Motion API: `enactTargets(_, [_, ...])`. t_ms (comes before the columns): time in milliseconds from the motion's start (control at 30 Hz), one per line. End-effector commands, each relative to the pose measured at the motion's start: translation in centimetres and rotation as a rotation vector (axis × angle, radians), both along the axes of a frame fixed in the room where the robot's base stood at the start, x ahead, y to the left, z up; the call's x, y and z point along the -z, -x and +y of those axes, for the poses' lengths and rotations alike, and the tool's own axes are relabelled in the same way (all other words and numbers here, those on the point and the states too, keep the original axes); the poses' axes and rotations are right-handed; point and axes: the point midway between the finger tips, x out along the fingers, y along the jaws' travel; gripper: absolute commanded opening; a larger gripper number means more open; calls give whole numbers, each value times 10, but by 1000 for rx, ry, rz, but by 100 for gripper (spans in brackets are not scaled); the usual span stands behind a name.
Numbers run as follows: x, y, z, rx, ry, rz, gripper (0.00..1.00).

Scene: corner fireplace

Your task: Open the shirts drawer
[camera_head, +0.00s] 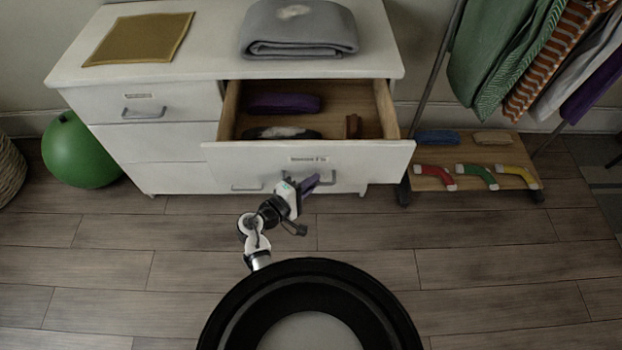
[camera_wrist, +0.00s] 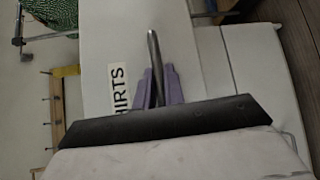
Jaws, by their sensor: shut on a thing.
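The shirts drawer (camera_head: 270,160) is the top right drawer of the white dresser (camera_head: 170,68). It is pulled out, with its inside showing.
In the drawer lie a purple folded cloth (camera_head: 283,103), a dark folded item and a small brown thing (camera_head: 353,126). A grey folded blanket (camera_head: 298,32) lies on the dresser. A green ball (camera_head: 78,152) is at left; a clothes rack with a low shelf (camera_head: 440,183) is at right.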

Motion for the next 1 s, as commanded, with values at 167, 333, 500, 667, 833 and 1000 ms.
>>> enactTargets(167, [0, 0, 1, -2, 0, 0, 0])
enactTargets(333, [0, 0, 1, -2, 0, 0, 30])
enactTargets(500, [0, -1, 0, -1, 0, 0, 32])
enactTargets(667, [0, -1, 0, -1, 0, 0, 32])
enactTargets(833, [-1, -1, 0, 0, 0, 0, 32])
enactTargets(1000, [-2, -4, -2, 0, 1, -1, 32])
